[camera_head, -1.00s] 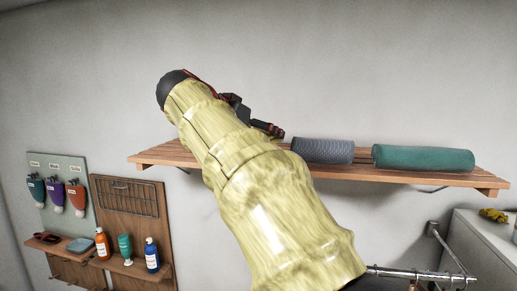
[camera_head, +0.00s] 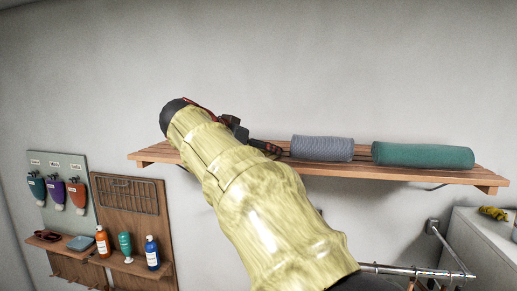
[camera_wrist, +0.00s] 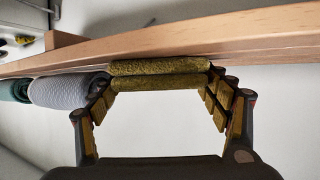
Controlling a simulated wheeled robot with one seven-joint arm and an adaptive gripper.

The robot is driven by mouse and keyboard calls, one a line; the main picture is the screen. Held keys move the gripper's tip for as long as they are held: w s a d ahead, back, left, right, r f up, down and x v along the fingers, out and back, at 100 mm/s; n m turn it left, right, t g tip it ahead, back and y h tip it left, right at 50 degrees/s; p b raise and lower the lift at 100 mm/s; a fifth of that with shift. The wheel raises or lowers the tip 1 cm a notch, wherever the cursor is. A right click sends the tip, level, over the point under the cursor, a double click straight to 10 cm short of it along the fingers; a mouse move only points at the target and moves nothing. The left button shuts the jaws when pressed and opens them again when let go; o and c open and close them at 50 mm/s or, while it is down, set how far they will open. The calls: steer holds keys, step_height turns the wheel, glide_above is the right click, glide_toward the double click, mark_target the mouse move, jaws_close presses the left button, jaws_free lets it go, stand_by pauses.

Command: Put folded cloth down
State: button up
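An olive-gold folded cloth (camera_wrist: 160,67), seen as two stacked layers, spans the gap between the fingertips of my gripper (camera_wrist: 160,88) in the wrist view. The fingers meet its two ends. The cloth is at the wooden wall shelf (camera_wrist: 255,30), whose edge runs right behind it; I cannot tell whether it bears fully on the shelf. In the head view my gripper (camera_head: 268,150) is low over the shelf (camera_head: 330,169), just left of the grey roll. My arm hides part of it, and the cloth cannot be made out there.
A grey rolled towel (camera_head: 322,148) and a green rolled towel (camera_head: 423,156) lie on the right part of the shelf. Below left are a wooden rack (camera_head: 130,220) and bottles (camera_head: 152,252). A rail (camera_head: 415,271) and white cabinet (camera_head: 480,240) stand lower right.

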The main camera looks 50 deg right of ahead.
steer(key=o, duration=0.4)
steer(key=shift+r, duration=0.2)
steer(key=b+v, duration=0.1)
steer(key=v, duration=1.1)
steer(key=shift+r, duration=0.1)
